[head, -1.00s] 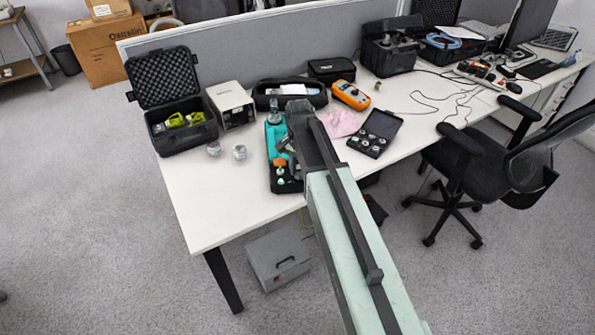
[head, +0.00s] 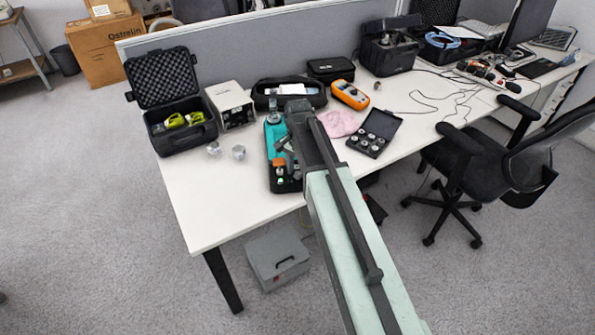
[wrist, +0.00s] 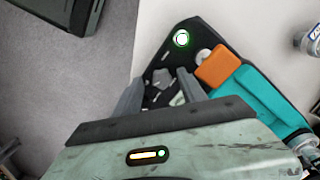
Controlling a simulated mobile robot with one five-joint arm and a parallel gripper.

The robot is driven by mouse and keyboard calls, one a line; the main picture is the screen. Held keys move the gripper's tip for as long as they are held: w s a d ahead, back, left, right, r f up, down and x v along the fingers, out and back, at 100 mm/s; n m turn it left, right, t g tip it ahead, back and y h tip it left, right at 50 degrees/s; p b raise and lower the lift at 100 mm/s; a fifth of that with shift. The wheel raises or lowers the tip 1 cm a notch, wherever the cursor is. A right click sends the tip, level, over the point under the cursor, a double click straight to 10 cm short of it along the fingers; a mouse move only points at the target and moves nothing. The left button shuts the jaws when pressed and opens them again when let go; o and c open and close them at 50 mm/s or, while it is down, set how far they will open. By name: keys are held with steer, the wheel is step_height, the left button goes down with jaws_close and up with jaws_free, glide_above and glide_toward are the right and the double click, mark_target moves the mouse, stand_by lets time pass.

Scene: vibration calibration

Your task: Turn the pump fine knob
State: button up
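The pump is a teal body (wrist: 262,97) on a black base with an orange block (wrist: 217,66) and a round, green-ringed button or knob (wrist: 182,39). In the head view the pump (head: 271,133) stands on the desk, partly covered by my arm. My gripper (wrist: 160,84) is over the pump's black base, its two grey fingers apart. Small grey parts show on the base between and beyond the fingers. I cannot tell which is the fine knob, or whether the fingers touch anything.
Two small metal pieces (head: 238,152) stand left of the pump, near an open black case (head: 184,139) and a beige box (head: 231,106). An orange meter (head: 350,95), pink cloth (head: 338,124) and a case of weights (head: 374,132) lie to the right. The desk's front left (head: 205,205) is clear.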

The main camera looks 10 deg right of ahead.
mark_target(298, 174)
step_height(298, 174, up, 8)
steer(key=p, duration=0.8)
steer(key=shift+r, duration=0.1)
steer(key=s+n, duration=0.9)
steer(key=s, duration=0.5)
steer(key=shift+a, duration=0.2)
